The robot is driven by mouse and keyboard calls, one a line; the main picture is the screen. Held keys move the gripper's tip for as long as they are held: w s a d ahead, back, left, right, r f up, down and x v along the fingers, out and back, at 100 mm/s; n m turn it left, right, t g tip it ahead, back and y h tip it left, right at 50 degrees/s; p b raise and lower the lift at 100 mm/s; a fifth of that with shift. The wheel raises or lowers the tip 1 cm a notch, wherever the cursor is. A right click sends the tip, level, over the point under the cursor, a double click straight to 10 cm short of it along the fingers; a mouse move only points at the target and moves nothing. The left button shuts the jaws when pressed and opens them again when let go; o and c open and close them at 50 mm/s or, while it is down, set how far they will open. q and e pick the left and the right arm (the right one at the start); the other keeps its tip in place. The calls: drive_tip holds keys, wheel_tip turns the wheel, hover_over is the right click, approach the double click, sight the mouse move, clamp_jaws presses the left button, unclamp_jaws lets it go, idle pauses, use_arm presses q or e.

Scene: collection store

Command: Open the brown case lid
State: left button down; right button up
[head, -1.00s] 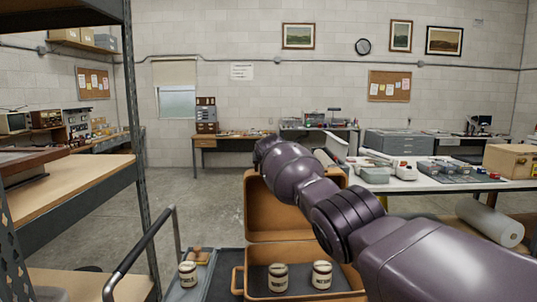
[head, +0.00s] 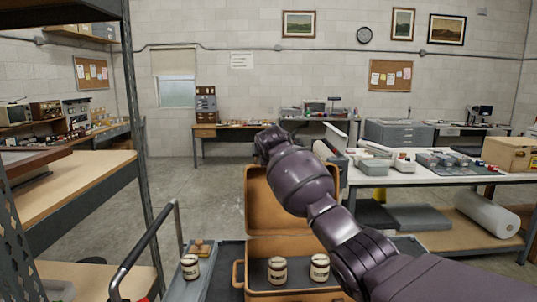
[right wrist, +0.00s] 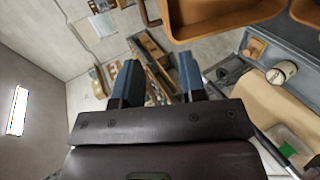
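The brown case (head: 252,292) sits at the bottom middle of the head view. Its lid (head: 264,212) stands raised behind the base, inner side showing, and my right arm covers its right part. Part of the case (right wrist: 215,22) shows at the top of the wrist view. My left gripper is out of view.
A grey trolley tray (head: 212,286) beside the case holds a third jar (head: 190,266) and a wooden stamp (head: 201,247). A metal shelf rack (head: 75,193) is at left. A white table (head: 435,179) with boxes stands at right. Floor behind the case is clear.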

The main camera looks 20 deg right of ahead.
drive_tip(key=shift+v, duration=1.7)
